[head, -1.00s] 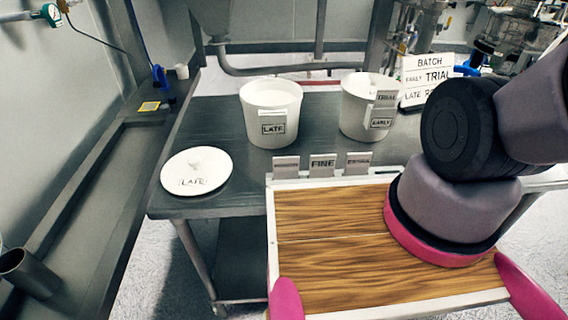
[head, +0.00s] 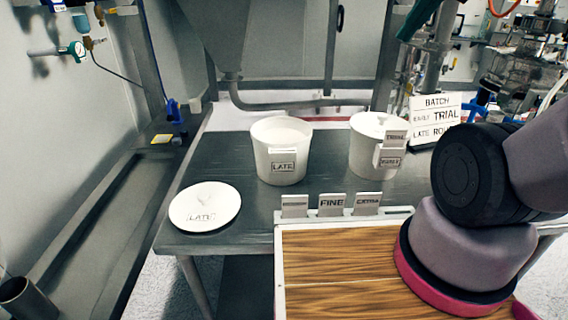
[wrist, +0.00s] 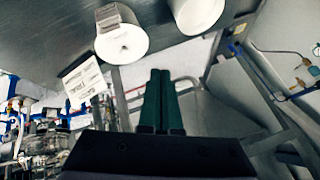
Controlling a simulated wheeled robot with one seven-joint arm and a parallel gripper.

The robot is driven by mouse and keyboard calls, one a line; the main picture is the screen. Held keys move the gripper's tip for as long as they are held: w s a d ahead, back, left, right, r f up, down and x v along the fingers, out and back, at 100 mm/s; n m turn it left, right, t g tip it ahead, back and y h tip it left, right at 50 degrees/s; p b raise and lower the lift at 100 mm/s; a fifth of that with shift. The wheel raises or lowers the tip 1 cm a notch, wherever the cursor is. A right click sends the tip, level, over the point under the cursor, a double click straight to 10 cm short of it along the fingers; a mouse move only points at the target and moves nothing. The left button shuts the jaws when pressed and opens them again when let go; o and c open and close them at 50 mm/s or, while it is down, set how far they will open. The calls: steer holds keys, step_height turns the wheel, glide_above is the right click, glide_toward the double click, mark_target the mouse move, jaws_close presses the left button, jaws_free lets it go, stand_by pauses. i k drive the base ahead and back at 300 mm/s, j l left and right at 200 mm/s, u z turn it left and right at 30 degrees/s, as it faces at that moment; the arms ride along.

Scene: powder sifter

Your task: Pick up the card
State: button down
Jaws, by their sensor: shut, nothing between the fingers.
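Several cards are in the head view, and I cannot tell which one the task means. Three small grey cards stand in a row at the wooden board's far edge: a left card (head: 294,206), its word too small to read, one marked FINE (head: 332,205) and one marked EXTRA (head: 367,204). A TRIAL card (head: 395,136) is on the right white tub. A larger BATCH sign (head: 435,119) stands behind it and also shows in the wrist view (wrist: 82,80).
On the steel table (head: 235,226) stand a LATE tub (head: 281,165), the right tub (head: 366,155) with its lid, and a white LATE disc (head: 205,207). The wooden board (head: 340,270) is in front. A trough runs along the left. Pipes and equipment crowd the back right.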

mark_target(293, 206)
steer(key=k+j, duration=0.15)
steer(key=j, duration=0.2)
steer(key=k+j, duration=0.15)
steer(key=j, duration=0.2)
steer(key=k+j, duration=0.15)
steer(key=j, duration=0.2)
steer(key=k+j, duration=0.15)
steer(key=j, duration=0.25)
steer(key=k+j, duration=0.2)
steer(key=j, duration=0.15)
steer(key=i+z, duration=0.05)
